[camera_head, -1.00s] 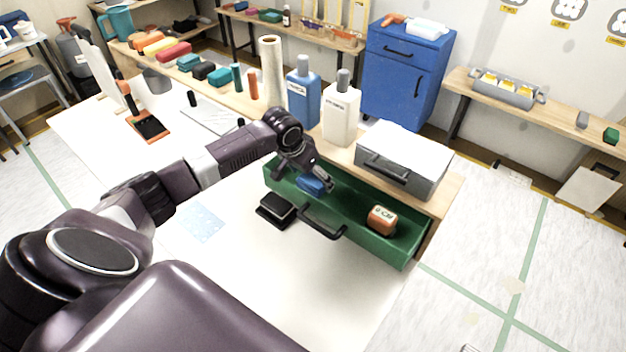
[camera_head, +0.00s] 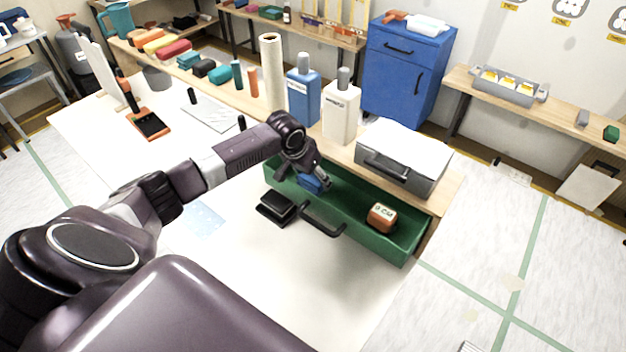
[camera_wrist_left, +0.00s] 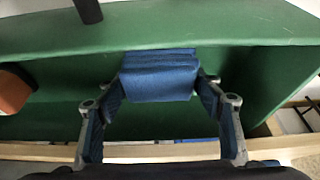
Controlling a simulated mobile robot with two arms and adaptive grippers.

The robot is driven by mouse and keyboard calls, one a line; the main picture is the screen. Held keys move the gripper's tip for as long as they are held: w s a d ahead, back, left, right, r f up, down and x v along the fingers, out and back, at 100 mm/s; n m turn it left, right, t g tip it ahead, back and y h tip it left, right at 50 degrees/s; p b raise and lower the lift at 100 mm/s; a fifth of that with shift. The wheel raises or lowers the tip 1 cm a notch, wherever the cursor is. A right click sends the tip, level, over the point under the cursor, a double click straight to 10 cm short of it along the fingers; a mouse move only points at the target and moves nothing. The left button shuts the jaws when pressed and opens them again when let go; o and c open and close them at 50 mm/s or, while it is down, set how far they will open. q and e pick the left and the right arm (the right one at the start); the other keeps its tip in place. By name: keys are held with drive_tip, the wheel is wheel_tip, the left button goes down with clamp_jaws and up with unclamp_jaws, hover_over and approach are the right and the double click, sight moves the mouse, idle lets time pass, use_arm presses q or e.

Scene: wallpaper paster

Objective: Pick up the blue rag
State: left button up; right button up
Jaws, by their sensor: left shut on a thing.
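The blue rag (camera_head: 313,184) is a small folded blue cloth in the left part of the open green drawer (camera_head: 350,212). In the left wrist view the blue rag (camera_wrist_left: 159,75) sits between the fingers, against the green drawer interior (camera_wrist_left: 60,42). My left gripper (camera_head: 316,182) reaches down into the drawer and is shut on the rag. In the left wrist view the fingers of my left gripper (camera_wrist_left: 160,98) stand on either side of the rag. The gripper partly hides the rag in the head view. My right gripper is not in view.
An orange block (camera_head: 381,217) lies in the right part of the drawer. A grey case (camera_head: 403,160) and blue and white bottles (camera_head: 341,110) stand behind the drawer.

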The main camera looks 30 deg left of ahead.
sight(313, 175)
use_arm(q)
drive_tip(key=shift+r, duration=0.1)
wheel_tip(313, 175, up, 20)
drive_tip(key=b, duration=0.4)
